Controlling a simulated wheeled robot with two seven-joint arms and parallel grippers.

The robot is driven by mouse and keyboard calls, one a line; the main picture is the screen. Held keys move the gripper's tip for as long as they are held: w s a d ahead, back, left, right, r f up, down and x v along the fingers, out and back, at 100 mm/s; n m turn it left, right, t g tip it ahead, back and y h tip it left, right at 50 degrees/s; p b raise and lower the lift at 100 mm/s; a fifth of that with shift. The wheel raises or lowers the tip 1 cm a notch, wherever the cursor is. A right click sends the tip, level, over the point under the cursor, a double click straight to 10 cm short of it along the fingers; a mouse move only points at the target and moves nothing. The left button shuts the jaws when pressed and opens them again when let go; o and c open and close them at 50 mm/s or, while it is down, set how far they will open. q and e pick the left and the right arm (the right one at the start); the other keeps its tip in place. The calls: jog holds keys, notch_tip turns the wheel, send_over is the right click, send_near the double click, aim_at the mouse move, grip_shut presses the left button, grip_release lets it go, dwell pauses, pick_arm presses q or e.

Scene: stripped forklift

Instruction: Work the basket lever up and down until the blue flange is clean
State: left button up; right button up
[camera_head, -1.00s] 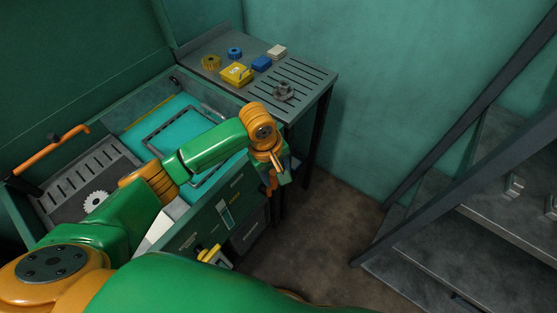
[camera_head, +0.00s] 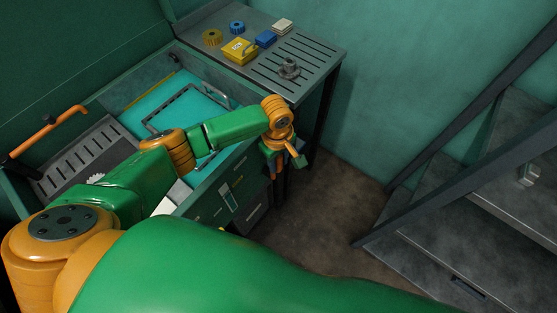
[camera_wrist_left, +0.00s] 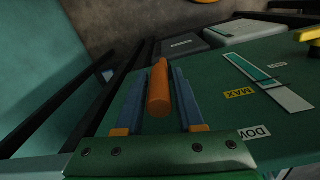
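The washing tank holds teal liquid (camera_head: 205,135), with a dark basket frame (camera_head: 160,124) in it. My left gripper (camera_head: 284,158) is by the tank's front right corner, partly hidden by its wrist. In the left wrist view, an orange lever handle (camera_wrist_left: 159,92) lies between the two blue fingers of my left gripper (camera_wrist_left: 166,72). Gaps show on both sides, so the gripper looks open around it. A blue ring-shaped part (camera_head: 237,27), possibly the blue flange, lies on the bench. No flange is visible in the basket, which my arm partly covers. My right gripper is out of view.
The slotted bench (camera_head: 318,57) carries a yellow ring (camera_head: 212,38), a yellow box (camera_head: 240,50), a blue block (camera_head: 266,39) and a grey flanged part (camera_head: 289,68). An orange bar (camera_head: 48,131) stands at the tank's left. Metal stairs (camera_head: 440,235) are at right; floor between is clear.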

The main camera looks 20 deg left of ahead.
pick_arm(q)
grip_shut()
dwell(1.1)
